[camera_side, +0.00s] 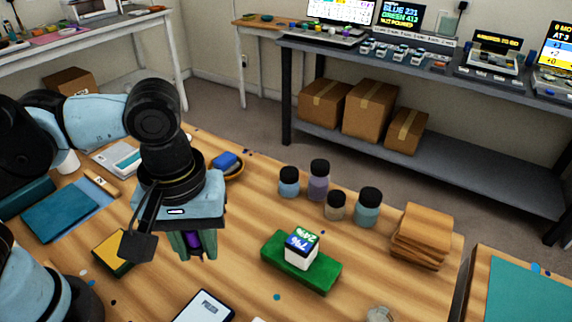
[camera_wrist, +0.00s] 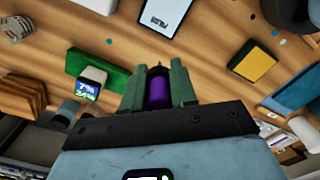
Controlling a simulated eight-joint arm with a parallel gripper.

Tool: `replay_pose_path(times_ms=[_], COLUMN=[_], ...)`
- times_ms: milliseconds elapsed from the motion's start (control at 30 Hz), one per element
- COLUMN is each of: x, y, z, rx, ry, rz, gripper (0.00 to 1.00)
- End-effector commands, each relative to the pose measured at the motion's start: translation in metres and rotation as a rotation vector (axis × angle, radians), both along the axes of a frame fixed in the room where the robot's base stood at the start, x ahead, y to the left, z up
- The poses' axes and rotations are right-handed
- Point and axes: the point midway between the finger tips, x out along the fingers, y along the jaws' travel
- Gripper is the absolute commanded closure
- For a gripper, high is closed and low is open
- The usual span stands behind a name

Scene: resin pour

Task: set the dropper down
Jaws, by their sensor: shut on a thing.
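My gripper (camera_side: 193,244) hangs fingers-down above the wooden table, left of the green block. Its green fingers are shut on the purple dropper (camera_side: 192,239). In the wrist view, the dropper (camera_wrist: 157,91) sits between the two fingertips (camera_wrist: 157,82), its thin dark tip pointing outward past them. In the side view the fingers hide most of the dropper. I cannot tell exactly how high its tip is above the table.
A yellow-topped pad (camera_side: 112,248) and white tablet (camera_side: 205,308) lie nearby. Bare table lies between tablet and block.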

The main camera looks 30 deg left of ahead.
Motion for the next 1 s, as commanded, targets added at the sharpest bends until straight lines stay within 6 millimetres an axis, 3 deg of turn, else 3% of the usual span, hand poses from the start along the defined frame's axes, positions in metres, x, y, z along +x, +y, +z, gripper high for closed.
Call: replay_pose_path(times_ms=[200,500,700,1000], x=[0.049,0.099,0.115,0.120], y=[0.044,0.127,0.181,0.221], z=[0.002,0.002,0.002,-0.001], rx=[0.000,0.001,0.001,0.001], ry=[0.000,0.001,0.002,0.002], rz=[0.411,0.985,1.305,1.511], gripper=[1.00,1.00,1.00,1.00])
